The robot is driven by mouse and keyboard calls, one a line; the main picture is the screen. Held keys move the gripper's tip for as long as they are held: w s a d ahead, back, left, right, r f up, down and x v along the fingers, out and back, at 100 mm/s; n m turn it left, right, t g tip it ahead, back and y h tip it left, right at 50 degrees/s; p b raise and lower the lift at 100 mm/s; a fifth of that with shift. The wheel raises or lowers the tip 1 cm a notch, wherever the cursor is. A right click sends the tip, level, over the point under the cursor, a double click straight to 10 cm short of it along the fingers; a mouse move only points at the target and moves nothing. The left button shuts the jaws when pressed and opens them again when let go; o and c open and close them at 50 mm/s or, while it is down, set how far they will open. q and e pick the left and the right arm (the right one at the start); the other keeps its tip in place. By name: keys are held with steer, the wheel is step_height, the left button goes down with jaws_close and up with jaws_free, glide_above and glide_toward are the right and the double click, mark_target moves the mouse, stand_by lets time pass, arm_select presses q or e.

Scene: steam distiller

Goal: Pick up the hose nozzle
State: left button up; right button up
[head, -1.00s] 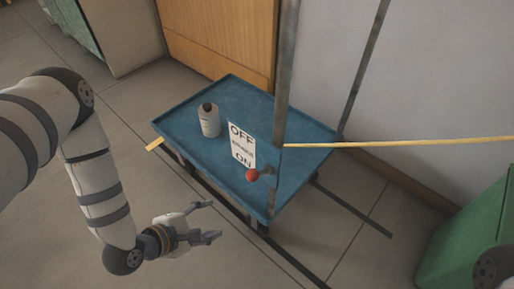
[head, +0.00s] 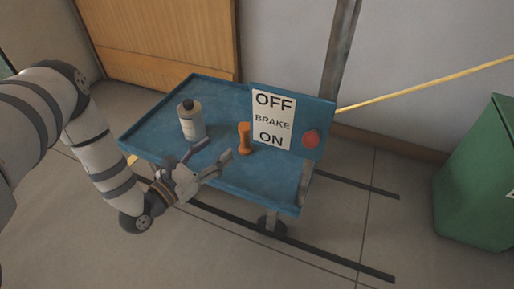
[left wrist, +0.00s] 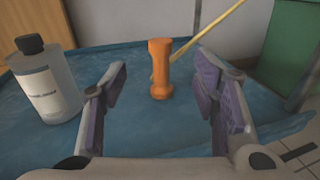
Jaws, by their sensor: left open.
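The hose nozzle (head: 244,138) is orange and stands upright on the blue cart tray (head: 190,88). In the left wrist view the nozzle (left wrist: 160,70) stands ahead, between the lines of the two fingers. My left gripper (head: 219,150) is open and empty at the near edge of the tray, its fingers pointing toward the nozzle with a gap left between them and it. In the left wrist view the gripper (left wrist: 160,100) has its fingers spread wide. My right gripper is not in view.
A bottle with a black cap (head: 190,120) stands left of the nozzle. A brake sign (head: 272,119) with a red knob (head: 311,139) rises right of the nozzle, by a metal post (head: 339,50). A green bin (head: 480,175) stands at the right.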

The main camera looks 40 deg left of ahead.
mark_target(240, 131)
arm_select(q)
steer(key=w+b, duration=0.1)
steer(key=w, duration=0.6)
steer(key=shift+w+b, duration=0.2)
steer(key=shift+b, duration=0.15)
steer(key=w, duration=0.1)
steer(key=w+b, duration=0.1)
steer(key=w, duration=0.1)
steer(key=w+f+b, duration=0.1)
steer(key=w, duration=0.1)
steer(key=shift+d, duration=0.2)
steer(key=shift+r, duration=0.15)
steer(key=c, duration=1.3)
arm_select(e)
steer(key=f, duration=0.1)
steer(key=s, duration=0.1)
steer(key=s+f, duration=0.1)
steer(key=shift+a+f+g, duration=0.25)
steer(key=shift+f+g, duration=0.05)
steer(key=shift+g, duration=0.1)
